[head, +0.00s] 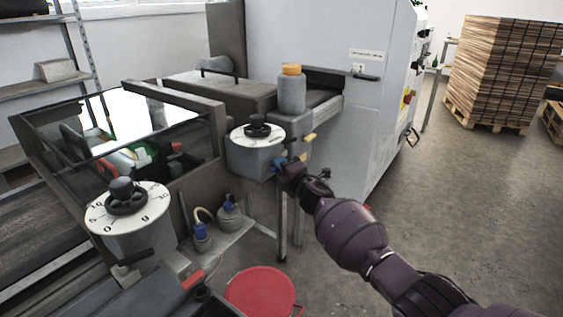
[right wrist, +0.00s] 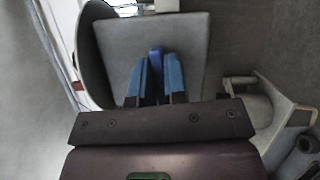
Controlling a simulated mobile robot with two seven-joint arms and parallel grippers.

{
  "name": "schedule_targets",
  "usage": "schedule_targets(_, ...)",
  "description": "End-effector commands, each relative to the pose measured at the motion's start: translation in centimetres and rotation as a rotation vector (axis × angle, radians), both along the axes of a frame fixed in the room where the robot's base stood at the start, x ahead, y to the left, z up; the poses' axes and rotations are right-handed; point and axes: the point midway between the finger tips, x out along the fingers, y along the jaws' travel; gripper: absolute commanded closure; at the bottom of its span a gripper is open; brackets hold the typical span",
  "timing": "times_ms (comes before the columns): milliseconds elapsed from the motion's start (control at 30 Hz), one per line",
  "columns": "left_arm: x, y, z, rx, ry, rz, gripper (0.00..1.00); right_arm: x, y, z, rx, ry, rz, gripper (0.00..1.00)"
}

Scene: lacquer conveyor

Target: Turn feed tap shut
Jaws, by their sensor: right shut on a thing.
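The feed tap appears to be the small blue lever (right wrist: 155,62) on a grey block (right wrist: 190,38) in the right wrist view. My right gripper (right wrist: 158,85) has its two blue fingers closed on either side of this lever. In the head view my right gripper (head: 281,164) is at the grey housing (head: 258,160) below the rear white dial (head: 256,135). The fingers and my wrist hide most of the lever there, so its angle is hard to tell. My left gripper is in neither view.
A front dial (head: 127,205) with a black knob stands at left.

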Motion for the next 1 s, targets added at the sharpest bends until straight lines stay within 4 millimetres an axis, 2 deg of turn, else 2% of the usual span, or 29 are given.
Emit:
schedule_targets(33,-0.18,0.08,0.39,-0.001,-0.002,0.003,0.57,0.01,-0.04,0.56,0.012,0.015,-0.001,1.0)
schedule_targets(200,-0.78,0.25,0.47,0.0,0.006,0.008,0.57,0.02,-0.03,0.25,0.048,0.066,0.0,1.0)
schedule_targets(800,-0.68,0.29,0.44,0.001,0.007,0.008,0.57,0.01,-0.01,-0.12,0.073,0.099,0.0,1.0)
schedule_targets(833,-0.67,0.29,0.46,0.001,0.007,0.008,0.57,0.01,-0.01,-0.12,0.073,0.099,0.0,0.84)
schedule_targets(967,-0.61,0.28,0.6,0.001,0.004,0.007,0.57,0.01,0.01,-0.1,0.072,0.098,0.0,0.64)
schedule_targets(1000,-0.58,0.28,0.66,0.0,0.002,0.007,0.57,0.01,0.01,-0.09,0.071,0.098,0.0,0.62)
